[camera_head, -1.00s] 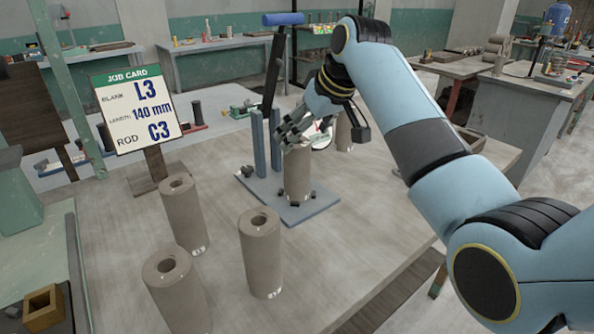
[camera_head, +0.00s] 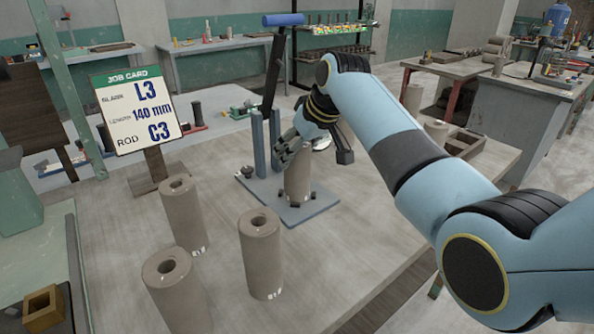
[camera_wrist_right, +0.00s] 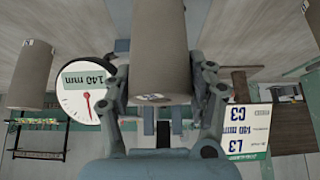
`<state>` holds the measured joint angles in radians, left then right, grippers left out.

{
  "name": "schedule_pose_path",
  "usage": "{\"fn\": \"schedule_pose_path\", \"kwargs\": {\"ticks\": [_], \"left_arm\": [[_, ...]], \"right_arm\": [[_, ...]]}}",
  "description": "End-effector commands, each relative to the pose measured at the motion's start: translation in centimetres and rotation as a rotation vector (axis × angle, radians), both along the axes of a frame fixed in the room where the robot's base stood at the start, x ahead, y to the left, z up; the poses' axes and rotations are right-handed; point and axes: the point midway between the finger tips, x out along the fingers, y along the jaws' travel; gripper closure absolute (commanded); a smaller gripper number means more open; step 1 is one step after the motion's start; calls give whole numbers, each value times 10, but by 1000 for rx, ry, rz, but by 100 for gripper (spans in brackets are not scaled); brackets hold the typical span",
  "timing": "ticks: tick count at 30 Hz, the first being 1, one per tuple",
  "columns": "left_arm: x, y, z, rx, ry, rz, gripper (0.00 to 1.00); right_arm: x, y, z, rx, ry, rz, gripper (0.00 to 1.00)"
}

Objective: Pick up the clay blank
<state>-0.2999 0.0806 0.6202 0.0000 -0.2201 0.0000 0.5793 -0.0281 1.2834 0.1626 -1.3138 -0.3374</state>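A grey-brown clay blank (camera_head: 298,184) stands upright on the blue base plate (camera_head: 316,207) of a measuring stand. My right gripper (camera_head: 287,153) is at its upper part, with the fingers pointing down. In the right wrist view, the same blank (camera_wrist_right: 160,45) lies between the two fingers (camera_wrist_right: 160,85), with a narrow gap showing on each side. The job card (camera_head: 135,108) reads L3, 140 mm, C3. A dial (camera_wrist_right: 85,92) beside the fingers is marked 140 mm. My left gripper is out of view.
Three hollow clay blanks stand at the front: left (camera_head: 183,215), middle (camera_head: 260,255) and near (camera_head: 177,290). Blue uprights (camera_head: 267,145) of the stand rise just left of the gripper. Another blank (camera_head: 436,131) stands at the back right.

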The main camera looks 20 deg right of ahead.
Motion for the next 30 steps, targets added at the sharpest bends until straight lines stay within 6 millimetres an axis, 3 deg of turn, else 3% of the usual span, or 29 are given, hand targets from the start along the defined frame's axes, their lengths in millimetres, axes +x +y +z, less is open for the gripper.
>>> {"fn": "schedule_pose_path", "kwargs": {"ticks": [1, 11, 22, 30], "left_arm": [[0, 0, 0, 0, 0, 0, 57], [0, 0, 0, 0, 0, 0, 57], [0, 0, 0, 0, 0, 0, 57], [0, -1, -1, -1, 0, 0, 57]], "right_arm": [[0, 0, 0, 0, 0, 0, 59], [0, 0, 0, 0, 1, 0, 100], [1, 0, 8, 0, -4, 0, 100], [2, 0, 45, 0, -8, 1, 100]]}}
